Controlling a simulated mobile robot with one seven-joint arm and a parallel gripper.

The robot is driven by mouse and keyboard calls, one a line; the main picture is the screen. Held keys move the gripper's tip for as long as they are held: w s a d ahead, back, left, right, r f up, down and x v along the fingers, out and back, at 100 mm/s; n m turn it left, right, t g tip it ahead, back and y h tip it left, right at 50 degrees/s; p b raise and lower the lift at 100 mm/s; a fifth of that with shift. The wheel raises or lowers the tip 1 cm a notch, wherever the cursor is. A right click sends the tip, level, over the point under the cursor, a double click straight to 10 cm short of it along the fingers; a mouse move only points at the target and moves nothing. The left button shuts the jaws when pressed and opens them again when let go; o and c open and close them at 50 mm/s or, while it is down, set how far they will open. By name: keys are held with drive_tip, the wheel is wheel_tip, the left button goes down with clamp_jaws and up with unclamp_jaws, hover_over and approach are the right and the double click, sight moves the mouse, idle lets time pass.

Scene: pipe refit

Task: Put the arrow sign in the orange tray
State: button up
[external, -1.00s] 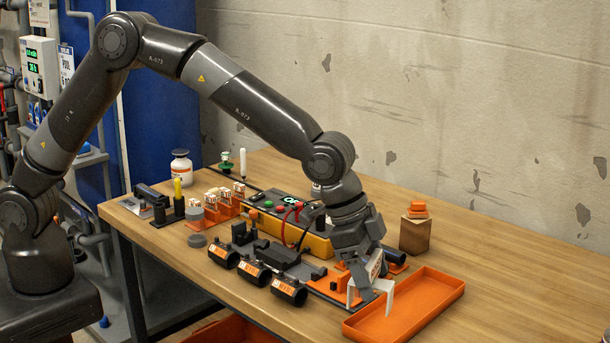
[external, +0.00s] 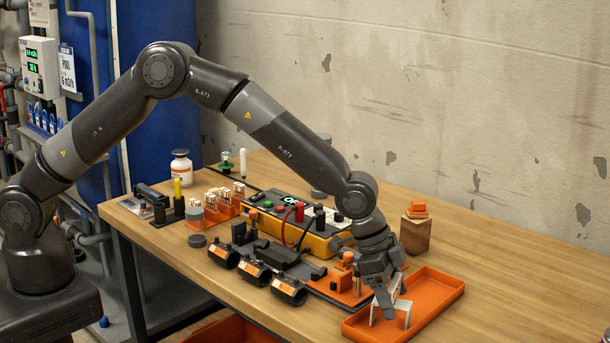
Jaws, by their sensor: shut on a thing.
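The arrow sign (external: 406,313) is a white, folded-looking piece in the external view. My gripper (external: 388,302) points down and is shut on it, with white edges showing on both sides of the fingers. The fingers hide the middle of the sign, and no arrow can be made out. The orange tray (external: 440,283) is a shallow rectangle at the front right of the table. My gripper and the sign are over the tray's left part. I cannot tell whether the sign touches the tray floor.
An orange fixture (external: 347,281) on a dark plate stands just left of the tray. A wooden block (external: 415,237) with orange pieces on top stands behind the tray. A yellow tester (external: 318,246) with cables and several black labelled pipe clamps (external: 289,291) lie farther left. The table's right side is clear.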

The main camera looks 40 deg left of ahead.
drive_tip(key=shift+f, duration=0.15)
drive_tip(key=o, duration=1)
drive_tip(key=shift+c, duration=0.2)
